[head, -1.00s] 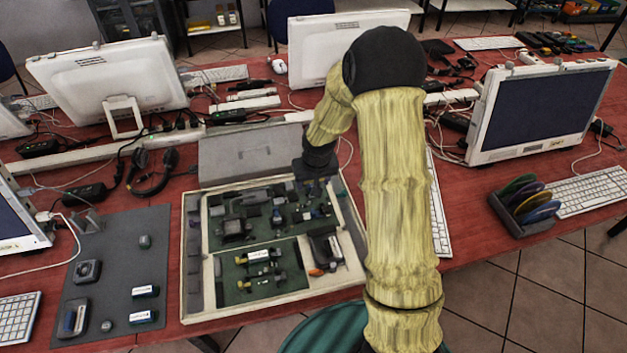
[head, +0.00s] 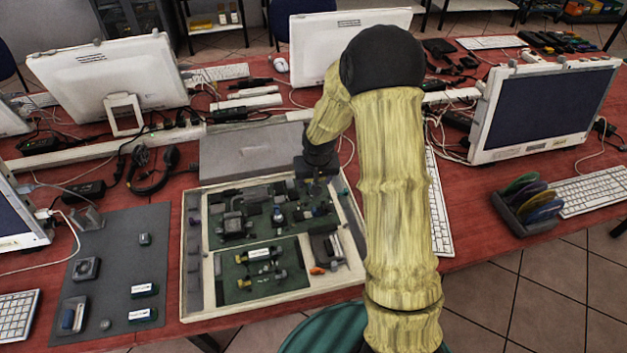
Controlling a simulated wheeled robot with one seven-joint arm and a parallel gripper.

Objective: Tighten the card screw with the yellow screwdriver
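My gripper (head: 316,172) hangs over the upper right part of an open computer case (head: 190,316) with a pale rim. The arm's dark end hides its fingers, so I cannot tell whether they are open or hold anything. In the case lies a dark green board with several parts, and below it a second green panel (head: 230,291). A card-like strip with a white label (head: 262,253) lies on that lower panel. I cannot make out a yellow screwdriver or the card screw. A small orange piece (head: 317,271) lies at the case's lower right.
A grey mat (head: 115,250) left of the case holds a fan (head: 86,269) and several small parts. A grey panel (head: 250,150) lies behind the case. Monitors, headphones (head: 155,170), cables and a disc rack (head: 530,205) crowd the table.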

